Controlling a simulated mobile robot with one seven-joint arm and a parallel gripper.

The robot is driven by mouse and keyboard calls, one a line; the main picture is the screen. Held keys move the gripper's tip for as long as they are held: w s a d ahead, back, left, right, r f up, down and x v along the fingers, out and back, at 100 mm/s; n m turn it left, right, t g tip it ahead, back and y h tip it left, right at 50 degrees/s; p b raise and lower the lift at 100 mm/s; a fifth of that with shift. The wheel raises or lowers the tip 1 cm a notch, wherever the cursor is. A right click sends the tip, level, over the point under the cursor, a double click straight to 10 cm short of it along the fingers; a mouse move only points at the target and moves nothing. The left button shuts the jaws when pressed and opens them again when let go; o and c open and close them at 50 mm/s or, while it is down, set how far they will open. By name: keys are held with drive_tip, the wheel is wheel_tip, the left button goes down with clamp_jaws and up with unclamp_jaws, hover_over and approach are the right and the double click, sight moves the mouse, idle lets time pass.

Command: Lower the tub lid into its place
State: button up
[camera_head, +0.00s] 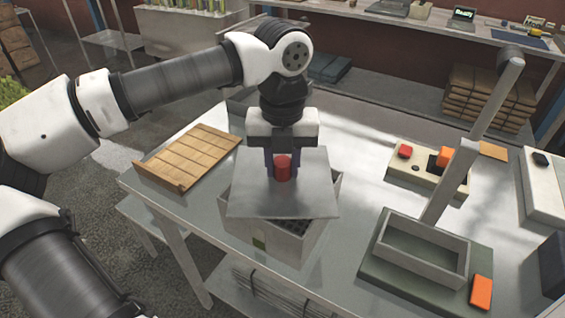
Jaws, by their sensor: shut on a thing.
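The tub lid (285,198) is a flat grey square plate with a red knob (283,170) in its middle. My gripper (283,160) is above it, pointing down, with its fingers on both sides of the knob and shut on it. The tub (270,240) is a grey box under the lid, near the table's front. The lid covers most of the tub's opening. A dark grid inside shows past the lid's right front edge, so the lid appears to be above the rim and not flush; the exact gap is hard to tell.
A wooden slatted board (190,157) lies left of the tub. At right a green base (415,284) carries a grey tray (422,250) and a tilted post (470,140). A control box (425,170) with buttons is behind. Bare table lies between tub and base.

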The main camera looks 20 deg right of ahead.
drive_tip(key=shift+s+f+b, duration=0.1)
drive_tip(key=shift+f+b, duration=0.55)
idle(0.9)
drive_tip(key=o, duration=1.2)
drive_tip(key=shift+r, duration=0.15)
